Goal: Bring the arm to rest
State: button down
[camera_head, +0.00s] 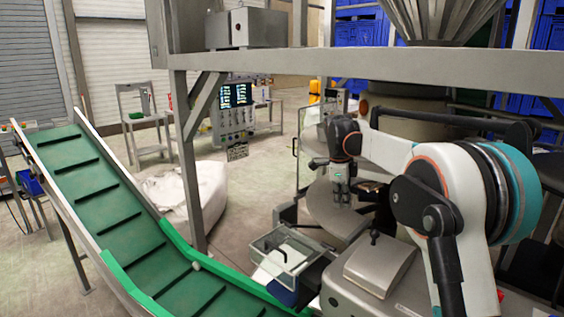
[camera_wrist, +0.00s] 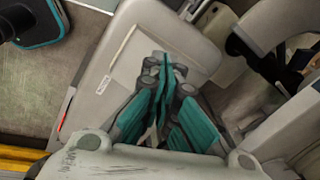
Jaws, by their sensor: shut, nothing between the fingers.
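My gripper (camera_head: 341,196) hangs from the end of my bent white arm, above a round grey metal plate (camera_head: 325,215) in the head view. Its fingers point down and hold nothing. In the wrist view the teal-padded fingers of my gripper (camera_wrist: 165,68) are closed together at the tips, with a smooth grey surface (camera_wrist: 120,75) behind them. Whether the fingertips touch that surface is hard to tell.
A green cleated conveyor (camera_head: 110,205) slopes along the left. A clear-walled box (camera_head: 285,255) sits between it and the grey machine (camera_head: 380,265). A metal beam (camera_head: 370,67) crosses above my arm. A white sack (camera_head: 185,190) lies on the open floor behind.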

jog(key=s+r+n+t+b, duration=0.2)
jog(key=s+n, duration=0.4)
jog(key=s, duration=0.6)
jog(key=s+r+n+t+b, duration=0.15)
jog(key=s+n, duration=0.45)
jog(key=s, duration=0.6)
jog(key=s+f+n+t+b, duration=0.1)
jog(key=s+f+n, duration=0.4)
jog(key=s, duration=0.5)
jog(key=s+f+n+t+y+b, duration=0.1)
jog(key=s+f+n+b, duration=0.2)
jog(key=s+f+n, duration=0.2)
jog(key=s+f, duration=0.3)
jog(key=s, duration=0.2)
jog(key=shift+s+y, duration=0.25)
jog(key=shift+y, duration=0.05)
